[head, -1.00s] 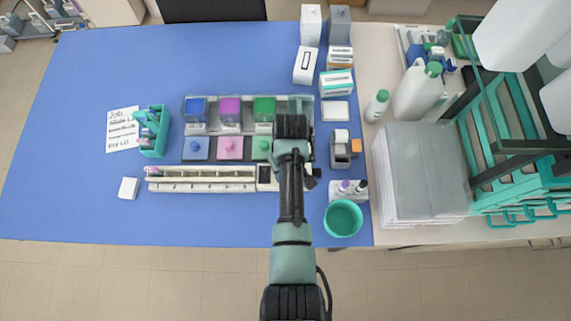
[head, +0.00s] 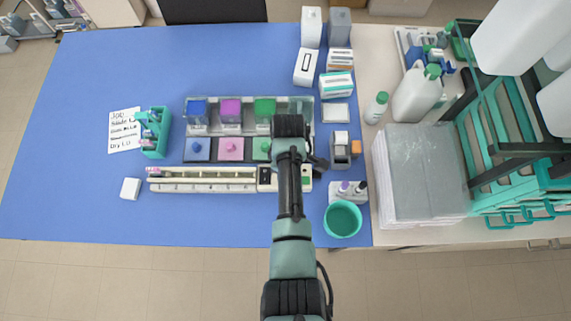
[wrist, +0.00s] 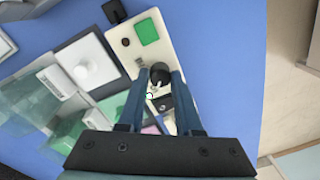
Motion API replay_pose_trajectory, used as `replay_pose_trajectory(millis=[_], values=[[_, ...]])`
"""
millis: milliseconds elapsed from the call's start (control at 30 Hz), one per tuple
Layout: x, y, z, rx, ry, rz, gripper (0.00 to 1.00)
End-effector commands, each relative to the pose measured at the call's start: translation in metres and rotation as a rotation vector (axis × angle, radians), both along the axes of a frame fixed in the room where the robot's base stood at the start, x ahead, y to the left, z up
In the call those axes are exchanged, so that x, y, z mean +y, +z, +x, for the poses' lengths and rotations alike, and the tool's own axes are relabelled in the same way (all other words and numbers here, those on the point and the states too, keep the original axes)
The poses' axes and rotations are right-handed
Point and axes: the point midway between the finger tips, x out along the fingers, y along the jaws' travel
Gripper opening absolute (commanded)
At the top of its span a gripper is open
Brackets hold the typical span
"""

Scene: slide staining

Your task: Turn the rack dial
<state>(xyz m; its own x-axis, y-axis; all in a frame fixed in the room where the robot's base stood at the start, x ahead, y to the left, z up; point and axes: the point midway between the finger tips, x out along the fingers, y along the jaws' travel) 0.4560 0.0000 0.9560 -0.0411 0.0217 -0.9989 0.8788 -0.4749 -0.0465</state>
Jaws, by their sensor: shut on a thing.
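In the head view my arm covers the dial. In the wrist view the dial (wrist: 159,75) is a round black knob on the pale panel, beside a green square (wrist: 146,31). My gripper (wrist: 160,71) is shut on the dial, with one blue finger on each side. The fingers hide parts of the knob's sides.
Blue, pink and green jars (head: 230,112) stand in a clear tray behind the rack, with coloured pads in front of them. A teal cup (head: 343,219) is at the right front, and a teal slide holder (head: 154,132) is at left. The left mat is mostly clear.

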Motion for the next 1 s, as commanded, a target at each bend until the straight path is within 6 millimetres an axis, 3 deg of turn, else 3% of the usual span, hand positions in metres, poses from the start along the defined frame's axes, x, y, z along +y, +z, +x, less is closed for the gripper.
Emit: replay_pose_trajectory(millis=[433, 467, 600, 1000], values=[[0.0006, 0.0012, 0.0014, -0.004, 0.011, 0.001, 0.0], [0.0006, 0.0012, 0.0014, -0.004, 0.011, 0.001, 0.39], [0.0005, 0.0009, 0.001, -0.003, 0.01, 0.001, 0.64], [0.0001, 0.0055, 0.0007, -0.001, 0.009, 0.0, 0.64]])
